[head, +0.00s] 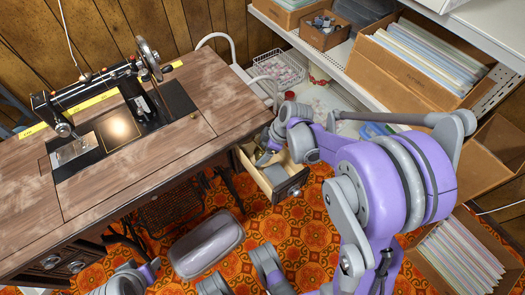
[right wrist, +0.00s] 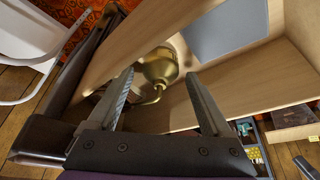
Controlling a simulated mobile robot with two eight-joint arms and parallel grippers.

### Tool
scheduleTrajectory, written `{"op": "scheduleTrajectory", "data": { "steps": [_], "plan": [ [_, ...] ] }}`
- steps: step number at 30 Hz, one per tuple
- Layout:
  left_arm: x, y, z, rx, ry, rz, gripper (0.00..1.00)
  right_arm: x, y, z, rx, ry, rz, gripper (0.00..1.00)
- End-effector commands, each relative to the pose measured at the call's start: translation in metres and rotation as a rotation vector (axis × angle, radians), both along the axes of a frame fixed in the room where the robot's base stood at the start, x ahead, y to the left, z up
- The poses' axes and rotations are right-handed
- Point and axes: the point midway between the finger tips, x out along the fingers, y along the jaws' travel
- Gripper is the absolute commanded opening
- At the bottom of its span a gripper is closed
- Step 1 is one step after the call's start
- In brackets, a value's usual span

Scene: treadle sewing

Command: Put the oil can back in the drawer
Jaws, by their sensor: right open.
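The drawer (head: 256,176) is pulled out at the right end of the sewing table; its light wood walls (right wrist: 255,85) fill much of the right wrist view. The brass oil can (right wrist: 158,66) shows between the drawer walls in the right wrist view, its thin curved spout toward my gripper. I cannot tell whether it rests on the drawer floor. My right gripper (right wrist: 160,80) is open, its fingers apart on either side of the spout, with no visible grip on the can. In the head view the right gripper (head: 265,157) is over the drawer, partly hidden.
The sewing machine (head: 105,92) stands on the wooden table (head: 190,125). A white chair (head: 233,47) is behind the drawer. Shelves with a box of patterns (head: 405,70) stand at the right. A grey stool (head: 207,246) is on the patterned carpet in front.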

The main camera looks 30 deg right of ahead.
Motion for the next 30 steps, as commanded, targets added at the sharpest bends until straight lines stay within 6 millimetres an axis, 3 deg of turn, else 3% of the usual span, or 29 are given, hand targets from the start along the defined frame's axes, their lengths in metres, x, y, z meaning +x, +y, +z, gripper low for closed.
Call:
{"op": "scheduleTrajectory", "data": {
  "steps": [5,15,23,26,30],
  "plan": [
    [-0.001,0.000,0.007,0.000,-0.002,0.000,0.50,-0.002,-0.003,0.013,0.000,0.000,-0.001,0.84],
    [-0.002,0.000,0.035,0.000,-0.012,0.000,0.50,-0.020,-0.023,0.079,0.000,-0.001,-0.003,0.84],
    [-0.003,0.000,0.046,0.000,-0.016,0.000,0.50,-0.029,-0.034,0.110,0.000,0.000,-0.001,0.84],
    [-0.003,0.000,0.047,0.000,-0.016,0.000,0.50,-0.033,-0.030,0.115,-0.002,0.006,-0.016,0.84],
    [-0.003,0.000,0.047,0.000,-0.016,0.000,0.50,-0.054,-0.005,0.122,-0.023,0.043,-0.133,0.84]
  ]
}}
